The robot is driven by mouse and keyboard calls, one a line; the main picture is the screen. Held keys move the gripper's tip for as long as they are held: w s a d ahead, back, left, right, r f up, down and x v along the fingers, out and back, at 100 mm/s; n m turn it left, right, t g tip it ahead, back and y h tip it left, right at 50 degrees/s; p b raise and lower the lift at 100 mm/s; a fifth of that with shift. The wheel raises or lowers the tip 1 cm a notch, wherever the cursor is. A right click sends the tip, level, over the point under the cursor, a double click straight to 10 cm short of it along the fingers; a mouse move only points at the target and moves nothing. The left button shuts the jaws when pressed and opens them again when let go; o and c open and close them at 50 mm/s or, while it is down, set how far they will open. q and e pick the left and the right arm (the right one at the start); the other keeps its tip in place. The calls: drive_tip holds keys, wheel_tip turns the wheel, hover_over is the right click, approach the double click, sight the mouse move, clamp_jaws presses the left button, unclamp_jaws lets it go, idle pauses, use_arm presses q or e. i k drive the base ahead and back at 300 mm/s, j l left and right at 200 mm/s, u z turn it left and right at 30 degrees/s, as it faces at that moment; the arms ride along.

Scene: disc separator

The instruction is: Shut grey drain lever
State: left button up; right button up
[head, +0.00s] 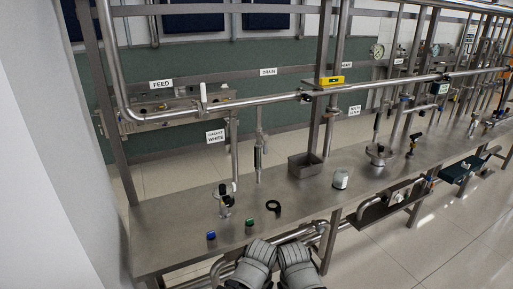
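A sign reading DRAIN (268,71) is fixed on the rail at the back. Below it, a slim vertical metal fitting (259,152) hangs from the pipe over the bench, with a greyish piece on its side. I cannot tell for certain whether that piece is the grey drain lever, or how it is turned. Two grey rounded parts of my arms show side by side at the bottom edge, in front of the bench. No gripper fingers are visible, so neither gripper is seen touching anything.
The steel bench (170,240) carries a blue button (211,236), a green button (250,223), a black ring (273,206), a metal tray (305,165) and a white-labelled jar (341,178). A long horizontal pipe (270,98) crosses above. A white wall (50,170) stands close at left.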

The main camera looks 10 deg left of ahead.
sight(265, 137)
drive_tip(key=l+u, duration=0.1)
drive_tip(key=u, duration=0.25)
drive_tip(key=i+l+u, duration=0.1)
drive_tip(key=u, duration=0.3)
drive_tip(key=l+u, duration=0.1)
drive_tip(key=u, duration=0.25)
drive_tip(key=i+l+u, duration=0.1)
drive_tip(key=l+u, duration=0.25)
drive_tip(key=l, duration=0.4)
drive_tip(key=l+u, duration=0.35)
drive_tip(key=l, duration=0.35)
drive_tip(key=k+l+u, duration=0.1)
drive_tip(key=l+u, duration=0.25)
drive_tip(key=l, duration=0.4)
drive_tip(key=k+l, duration=0.1)
drive_tip(key=l, duration=0.9)
drive_tip(key=k+l, duration=0.15)
drive_tip(key=l, duration=0.4)
drive_tip(key=k+l+u, duration=0.1)
drive_tip(key=l, duration=0.4)
drive_tip(key=k+l, duration=0.1)
drive_tip(key=l, duration=0.4)
